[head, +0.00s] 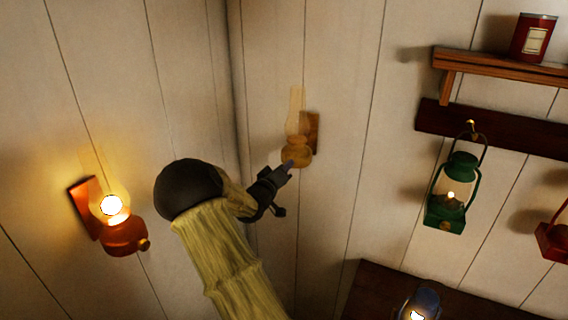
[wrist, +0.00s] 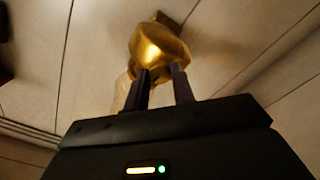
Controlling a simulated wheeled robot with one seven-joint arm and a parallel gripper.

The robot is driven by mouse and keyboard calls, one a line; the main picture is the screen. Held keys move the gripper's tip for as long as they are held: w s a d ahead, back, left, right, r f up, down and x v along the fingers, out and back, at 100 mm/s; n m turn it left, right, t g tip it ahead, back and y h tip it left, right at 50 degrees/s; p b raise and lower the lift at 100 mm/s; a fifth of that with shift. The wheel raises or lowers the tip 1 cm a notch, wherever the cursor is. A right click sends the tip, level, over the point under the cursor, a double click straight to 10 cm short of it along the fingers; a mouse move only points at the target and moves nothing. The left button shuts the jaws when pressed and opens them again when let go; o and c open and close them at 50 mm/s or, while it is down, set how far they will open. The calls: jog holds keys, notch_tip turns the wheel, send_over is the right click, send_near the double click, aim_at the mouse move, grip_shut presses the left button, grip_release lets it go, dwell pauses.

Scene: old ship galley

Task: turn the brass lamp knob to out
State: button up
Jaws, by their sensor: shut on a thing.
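The brass lamp (head: 297,152) hangs on a wooden bracket on the wall, right of the room corner. Its clear glass chimney (head: 296,112) shows no bright flame. In the wrist view the lamp's rounded golden body (wrist: 160,42) is just beyond my fingertips. My gripper (head: 288,165) reaches up to the lower front of the lamp from the left.
A lit red lamp (head: 122,236) hangs on the left wall. A lit green lantern (head: 450,192) hangs from a dark rail (head: 500,132) at right, under a shelf (head: 500,66) with a red tin (head: 534,38). A blue lamp (head: 419,303) stands low. The wall around the brass lamp is clear.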

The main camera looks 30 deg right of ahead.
jog(key=shift+f+n+p, duration=0.25)
jog(key=shift+n+p, duration=0.25)
jog(key=shift+n, duration=0.5)
jog(key=shift+s+f, duration=0.1)
jog(key=o, duration=1)
jog(key=shift+r, duration=0.2)
jog(key=b+v, duration=0.5)
jog(key=v, duration=1.2)
jog(key=shift+a, duration=0.2)
jog(key=shift+s, duration=0.1)
